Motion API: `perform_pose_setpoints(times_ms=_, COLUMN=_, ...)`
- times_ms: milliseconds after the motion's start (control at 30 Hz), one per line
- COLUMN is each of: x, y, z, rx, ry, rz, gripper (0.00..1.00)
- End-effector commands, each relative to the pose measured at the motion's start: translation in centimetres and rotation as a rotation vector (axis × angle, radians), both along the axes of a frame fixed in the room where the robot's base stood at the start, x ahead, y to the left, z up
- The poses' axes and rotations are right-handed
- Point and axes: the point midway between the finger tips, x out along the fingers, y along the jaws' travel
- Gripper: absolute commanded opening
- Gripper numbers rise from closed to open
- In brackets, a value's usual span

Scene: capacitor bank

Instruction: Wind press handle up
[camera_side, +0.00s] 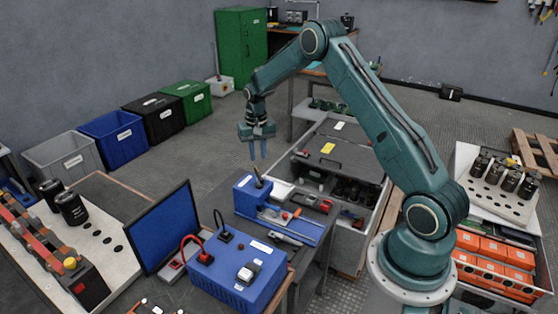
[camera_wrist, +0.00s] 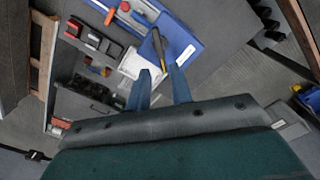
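The press (camera_side: 250,193) is a blue block on a blue base at the middle of the bench. Its handle (camera_side: 258,178) is a short dark lever rising from the top of the block, leaning slightly. In the wrist view the handle (camera_wrist: 158,46) shows as a dark bar crossing the blue press body (camera_wrist: 180,40), its near end close to the fingertips. My gripper (camera_side: 258,154) hangs pointing down just above the handle. In the wrist view my gripper's fingers (camera_wrist: 160,76) are apart with nothing held between them.
Tools and a red-handled item lie on the press base (camera_side: 300,228). A blue power unit (camera_side: 240,270) with cables and a monitor (camera_side: 165,228) stand in front and left. A grey open drawer (camera_side: 350,225) with parts lies to the right.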

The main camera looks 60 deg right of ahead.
Motion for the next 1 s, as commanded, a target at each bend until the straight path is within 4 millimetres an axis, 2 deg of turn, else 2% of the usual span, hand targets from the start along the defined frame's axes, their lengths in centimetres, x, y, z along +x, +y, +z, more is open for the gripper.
perform_pose_setpoints(times_ms=1000, x=0.0, y=0.0, z=-6.9, rx=0.001, ry=0.001, rz=0.0, gripper=0.22)
